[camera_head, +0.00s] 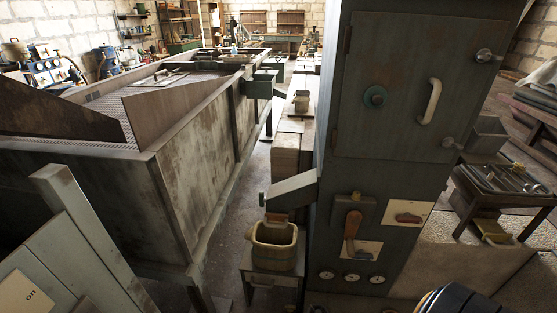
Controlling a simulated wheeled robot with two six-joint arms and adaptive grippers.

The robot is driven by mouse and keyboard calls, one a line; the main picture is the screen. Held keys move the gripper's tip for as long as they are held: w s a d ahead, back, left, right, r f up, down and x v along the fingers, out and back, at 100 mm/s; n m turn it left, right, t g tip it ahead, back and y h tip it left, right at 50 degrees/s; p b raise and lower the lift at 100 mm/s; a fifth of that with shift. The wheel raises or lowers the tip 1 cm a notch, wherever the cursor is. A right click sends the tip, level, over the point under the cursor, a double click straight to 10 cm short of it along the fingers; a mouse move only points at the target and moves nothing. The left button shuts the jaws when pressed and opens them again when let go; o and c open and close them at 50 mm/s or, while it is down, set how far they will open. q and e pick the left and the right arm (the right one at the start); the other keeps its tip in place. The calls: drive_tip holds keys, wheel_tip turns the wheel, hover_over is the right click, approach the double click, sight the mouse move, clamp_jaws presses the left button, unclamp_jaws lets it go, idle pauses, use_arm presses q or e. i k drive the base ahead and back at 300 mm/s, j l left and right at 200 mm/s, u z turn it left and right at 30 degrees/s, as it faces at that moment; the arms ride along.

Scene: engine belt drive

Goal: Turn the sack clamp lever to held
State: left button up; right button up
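A tall dark grey-green cabinet (425,60) stands right of centre. On its lower front is a lever with a brown handle (352,226) hanging down from a dark mount, beside a pale plate (368,250). No sack is clearly seen. Neither of my grippers is in view.
A metal spout (291,190) juts left from the cabinet above a wooden bucket (275,246) on a small stand. Three gauges (351,278) sit below the lever. A large metal tank (200,150) fills the left. A dark round part shows at the bottom right. A narrow aisle runs between tank and cabinet.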

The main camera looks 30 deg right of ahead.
sight(262, 200)
drive_tip(key=z, duration=1.2)
drive_tip(key=l+u, duration=0.2)
drive_tip(key=u, duration=1.7)
drive_tip(key=k+l, duration=0.25)
